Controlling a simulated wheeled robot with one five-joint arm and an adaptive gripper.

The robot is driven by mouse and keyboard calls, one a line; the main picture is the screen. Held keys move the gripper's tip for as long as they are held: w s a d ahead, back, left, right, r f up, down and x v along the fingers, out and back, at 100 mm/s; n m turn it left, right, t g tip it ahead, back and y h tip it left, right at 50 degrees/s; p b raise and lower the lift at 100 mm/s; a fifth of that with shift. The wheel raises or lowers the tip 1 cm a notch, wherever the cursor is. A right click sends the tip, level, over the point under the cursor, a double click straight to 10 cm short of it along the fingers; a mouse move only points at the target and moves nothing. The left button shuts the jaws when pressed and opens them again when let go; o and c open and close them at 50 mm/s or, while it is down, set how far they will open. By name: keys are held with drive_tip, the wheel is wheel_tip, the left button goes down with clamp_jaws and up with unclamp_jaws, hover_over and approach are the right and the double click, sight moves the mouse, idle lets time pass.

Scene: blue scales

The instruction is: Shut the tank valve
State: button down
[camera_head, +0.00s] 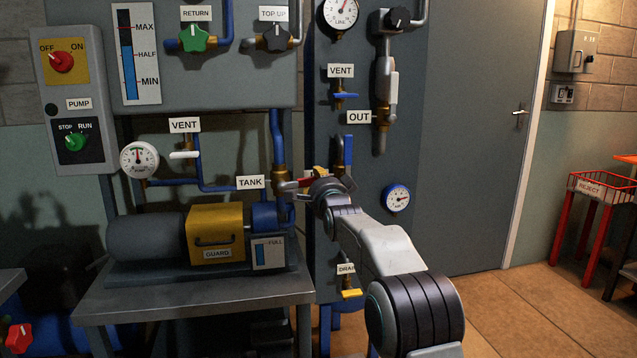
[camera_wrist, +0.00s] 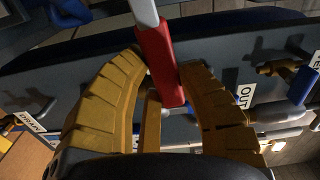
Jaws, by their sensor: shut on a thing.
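The TANK label (camera_head: 251,182) is left of a brass valve body (camera_head: 281,174) on a vertical blue pipe. The tank valve's lever (camera_head: 290,185) sticks out to the right from this body toward my gripper (camera_head: 318,183). In the wrist view, the lever has a pale metal arm and a red grip (camera_wrist: 158,62). The yellow fingers of my gripper (camera_wrist: 166,70) are shut on the red grip, one on each side. In the head view my gripper hides part of the grip.
A pump with a yellow guard (camera_head: 215,235) stands on a grey bench (camera_head: 195,305) left of my arm. A blue-handled lever (camera_head: 348,150) is just above my gripper. The OUT label (camera_head: 359,117) and a gauge (camera_head: 397,198) are to the right. The floor is open before the door (camera_head: 480,140).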

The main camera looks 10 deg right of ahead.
drive_tip(key=shift+f+m+b, duration=0.3)
drive_tip(key=shift+f+m, duration=0.2)
drive_tip(key=shift+m, duration=0.1)
drive_tip(key=c, duration=0.8)
unclamp_jaws()
drive_tip(key=shift+f, duration=0.1)
drive_tip(key=shift+s, duration=0.1)
drive_tip(key=shift+s+a, duration=0.1)
drive_tip(key=shift+s, duration=5.75)
